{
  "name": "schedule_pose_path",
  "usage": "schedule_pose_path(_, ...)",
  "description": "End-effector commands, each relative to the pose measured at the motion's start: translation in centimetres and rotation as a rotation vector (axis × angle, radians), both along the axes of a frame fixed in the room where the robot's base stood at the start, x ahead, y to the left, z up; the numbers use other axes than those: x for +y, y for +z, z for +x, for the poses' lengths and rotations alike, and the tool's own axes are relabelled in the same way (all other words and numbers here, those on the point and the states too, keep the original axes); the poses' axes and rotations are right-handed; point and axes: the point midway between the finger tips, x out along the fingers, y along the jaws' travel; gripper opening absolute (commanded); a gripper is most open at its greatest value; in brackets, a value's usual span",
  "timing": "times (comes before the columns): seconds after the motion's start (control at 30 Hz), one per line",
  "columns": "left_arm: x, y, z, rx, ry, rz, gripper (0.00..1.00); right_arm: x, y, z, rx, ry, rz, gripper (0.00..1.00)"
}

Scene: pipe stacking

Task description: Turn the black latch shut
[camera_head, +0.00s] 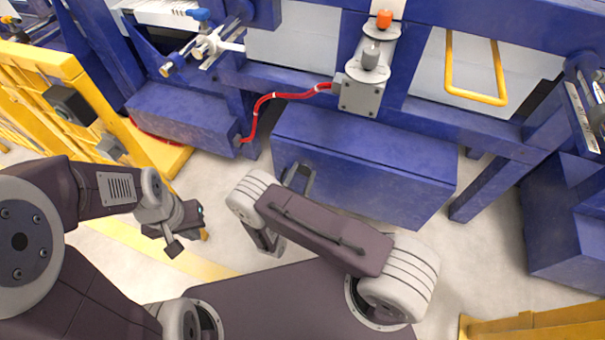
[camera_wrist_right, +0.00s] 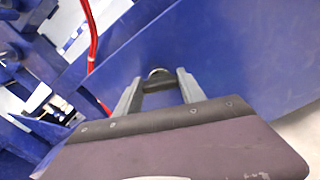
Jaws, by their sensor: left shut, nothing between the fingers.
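A yellow gate frame (camera_head: 40,65) stands at the left. A large blue box beam (camera_head: 365,160) lies ahead. A red hose (camera_head: 268,100) runs to a grey valve unit (camera_head: 365,85). A yellow handle (camera_head: 475,97) is at the upper right.

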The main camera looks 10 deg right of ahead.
Motion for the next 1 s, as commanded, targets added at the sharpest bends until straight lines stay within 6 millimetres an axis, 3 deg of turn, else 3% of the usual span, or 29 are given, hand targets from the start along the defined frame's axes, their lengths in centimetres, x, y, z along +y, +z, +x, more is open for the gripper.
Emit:
schedule_pose_path(0.03,0.0,0.0,0.0,0.0,0.0,0.0,0.0,0.0,0.0,0.0,0.0,0.0,0.0,0.19)
schedule_pose_path(0.1,0.0,0.0,0.0,0.0,0.0,0.0,0.0,0.0,0.0,0.0,0.0,0.0,0.0,0.07)
schedule_pose_path(0.5,0.0,1.3,0.0,0.0,0.0,0.0,0.0,0.1,0.1,0.0,0.208,0.0,-0.307,0.07)
schedule_pose_path(0.83,0.0,1.2,0.0,0.0,0.0,0.0,0.0,0.1,0.0,0.0,0.227,0.0,-0.336,0.07)
schedule_pose_path(0.87,0.0,1.2,0.0,0.0,0.0,0.0,0.0,0.1,0.0,0.0,0.227,0.0,-0.336,0.53)
schedule_pose_path(0.93,0.0,1.2,0.0,0.0,0.0,0.0,0.0,0.1,0.0,0.0,0.227,0.0,-0.336,0.69)
schedule_pose_path(1.0,0.0,1.2,0.0,0.0,0.0,0.0,0.0,0.1,0.0,0.0,0.226,0.0,-0.335,0.69)
